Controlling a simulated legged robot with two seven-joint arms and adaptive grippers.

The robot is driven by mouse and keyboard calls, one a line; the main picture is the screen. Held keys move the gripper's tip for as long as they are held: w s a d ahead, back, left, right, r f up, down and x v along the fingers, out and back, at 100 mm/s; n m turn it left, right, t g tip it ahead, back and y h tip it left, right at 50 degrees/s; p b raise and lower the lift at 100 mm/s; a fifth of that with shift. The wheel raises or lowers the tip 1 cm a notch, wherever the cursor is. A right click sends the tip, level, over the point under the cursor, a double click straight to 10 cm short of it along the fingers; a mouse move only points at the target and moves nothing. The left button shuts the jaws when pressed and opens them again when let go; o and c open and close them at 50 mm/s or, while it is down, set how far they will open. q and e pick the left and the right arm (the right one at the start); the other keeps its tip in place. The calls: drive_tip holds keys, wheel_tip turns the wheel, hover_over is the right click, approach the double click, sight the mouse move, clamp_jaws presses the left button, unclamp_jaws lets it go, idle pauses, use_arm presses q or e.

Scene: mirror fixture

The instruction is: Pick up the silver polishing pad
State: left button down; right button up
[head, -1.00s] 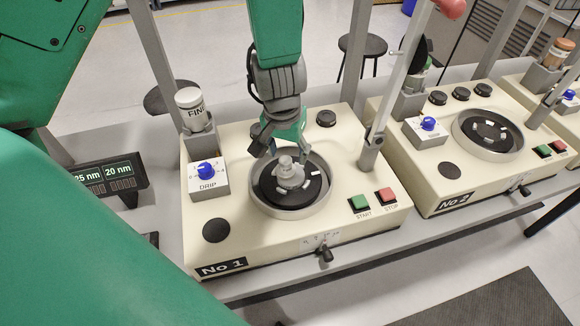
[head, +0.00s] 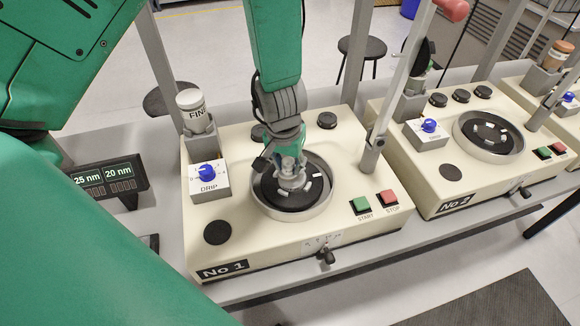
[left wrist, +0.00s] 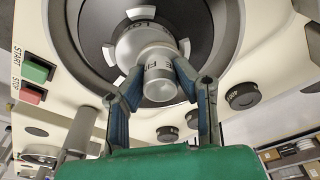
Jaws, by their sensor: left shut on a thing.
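The silver polishing pad (head: 293,182), a round metal piece with a knob on top, sits on the black turntable (head: 282,198) of the machine marked No 1. My left gripper (head: 291,166) comes down over it from above and is shut on its knob. In the left wrist view the two fingers (left wrist: 160,86) close on either side of the knob of the silver polishing pad (left wrist: 146,44). The pad still appears to be on the turntable. My right gripper is not in view.
A white FINE bottle (head: 194,110) and a blue DRIP knob (head: 207,172) stand left of the turntable. A grey lever post (head: 372,150) rises to its right, with START (head: 360,205) and STOP (head: 387,197) buttons in front. Machine No 2 (head: 450,170) stands further right.

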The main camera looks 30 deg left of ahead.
sight(287, 158)
use_arm(q)
drive_tip(key=shift+a, duration=0.25)
wheel_tip(287, 158, up, 4)
drive_tip(key=shift+w+a+r+p, duration=0.1)
drive_tip(key=shift+a+p, duration=0.05)
drive_tip(key=shift+p, duration=0.2)
drive_tip(key=r, duration=0.2)
drive_tip(key=d+r, duration=0.1)
drive_tip(key=r, duration=0.1)
drive_tip(key=shift+r, duration=0.3)
drive_tip(key=shift+s+d+r, duration=0.15)
drive_tip(key=shift+s+r, duration=0.05)
drive_tip(key=shift+r, duration=0.1)
drive_tip(key=shift+f, duration=0.15)
drive_tip(key=shift+f+b, duration=0.35)
drive_tip(key=shift+b, duration=0.1)
drive_tip(key=shift+m, duration=0.7)
wheel_tip(287, 158, down, 6)
drive_tip(key=b, duration=0.4)
drive_tip(key=shift+d, duration=0.1)
drive_tip(key=shift+d+f+b, duration=0.5)
drive_tip(key=shift+f+b, duration=0.15)
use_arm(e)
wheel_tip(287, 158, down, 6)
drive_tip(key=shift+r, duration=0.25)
